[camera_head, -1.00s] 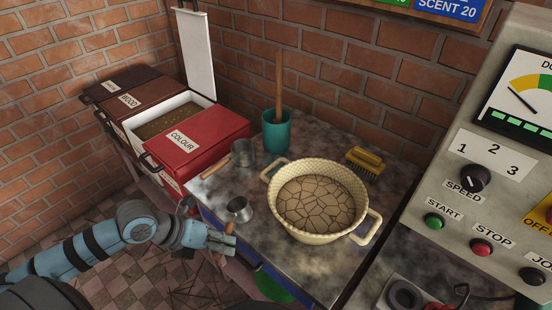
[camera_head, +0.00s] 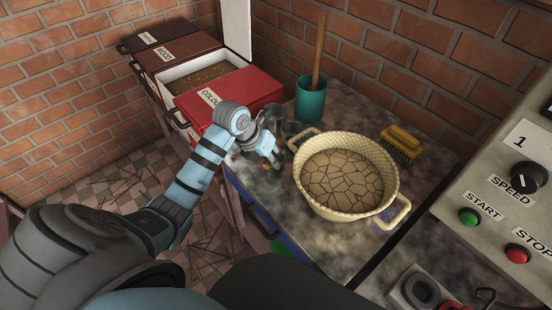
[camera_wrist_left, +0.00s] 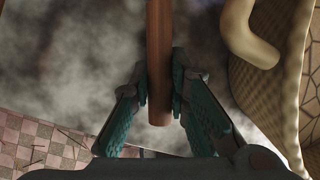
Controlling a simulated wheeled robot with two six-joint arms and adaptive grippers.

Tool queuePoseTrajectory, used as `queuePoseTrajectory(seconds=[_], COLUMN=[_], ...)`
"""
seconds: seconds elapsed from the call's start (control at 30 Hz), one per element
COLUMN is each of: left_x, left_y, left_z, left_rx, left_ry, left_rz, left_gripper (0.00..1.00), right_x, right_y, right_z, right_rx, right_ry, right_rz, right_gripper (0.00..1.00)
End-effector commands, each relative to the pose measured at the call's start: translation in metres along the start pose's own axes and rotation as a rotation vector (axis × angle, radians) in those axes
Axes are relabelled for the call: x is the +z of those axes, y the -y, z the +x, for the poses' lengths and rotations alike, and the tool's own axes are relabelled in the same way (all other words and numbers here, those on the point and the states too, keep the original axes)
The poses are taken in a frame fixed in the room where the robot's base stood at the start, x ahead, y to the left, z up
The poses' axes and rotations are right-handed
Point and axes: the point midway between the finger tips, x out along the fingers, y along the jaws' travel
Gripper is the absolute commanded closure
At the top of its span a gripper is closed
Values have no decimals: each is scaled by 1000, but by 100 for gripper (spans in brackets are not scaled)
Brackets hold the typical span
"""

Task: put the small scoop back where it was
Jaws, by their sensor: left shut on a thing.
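The small scoop has a brown wooden handle (camera_wrist_left: 159,50) and a grey metal cup (camera_head: 292,130). My left gripper (camera_head: 273,158) is shut on the handle. In the left wrist view, both teal finger pads (camera_wrist_left: 161,92) press on the handle from either side, and the handle end sticks out toward the wrist. The cup is outside that view. In the head view, the cup shows just beyond my gripper, beside the cream basin; I cannot tell whether it touches the table. A larger metal scoop (camera_head: 271,116) lies behind, partly hidden by my arm. My right gripper is not seen.
The cream basin (camera_head: 310,192) of cracked brown material stands close right of my gripper. A teal pot (camera_head: 311,105) with a wooden stick and a yellow brush (camera_head: 402,140) stand behind. The red colour bin (camera_head: 245,92) is at the back left. Bare worktop (camera_head: 265,205) lies in front.

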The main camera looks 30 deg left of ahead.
Motion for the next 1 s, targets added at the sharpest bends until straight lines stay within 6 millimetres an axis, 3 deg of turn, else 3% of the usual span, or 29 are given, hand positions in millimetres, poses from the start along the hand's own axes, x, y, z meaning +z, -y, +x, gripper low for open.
queuePoseTrajectory(seconds=[0.07,0.17,0.43,0.47,0.57,0.87,1.0], left_x=[13,5,4,4,4,5,6], left_y=[8,2,2,2,2,2,2], left_z=[7,19,21,21,20,20,8], left_rx=[-5,1,0,0,0,0,1], left_ry=[0,-2,1,0,0,0,3], left_rz=[-1,-1,-1,-1,-1,-1,-1], left_gripper=[100,100,100,81,65,64,64], right_x=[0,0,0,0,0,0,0], right_y=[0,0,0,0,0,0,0], right_z=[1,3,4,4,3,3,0], right_rx=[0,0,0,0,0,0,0], right_ry=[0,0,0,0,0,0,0], right_rz=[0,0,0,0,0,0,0], right_gripper=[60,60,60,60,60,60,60])
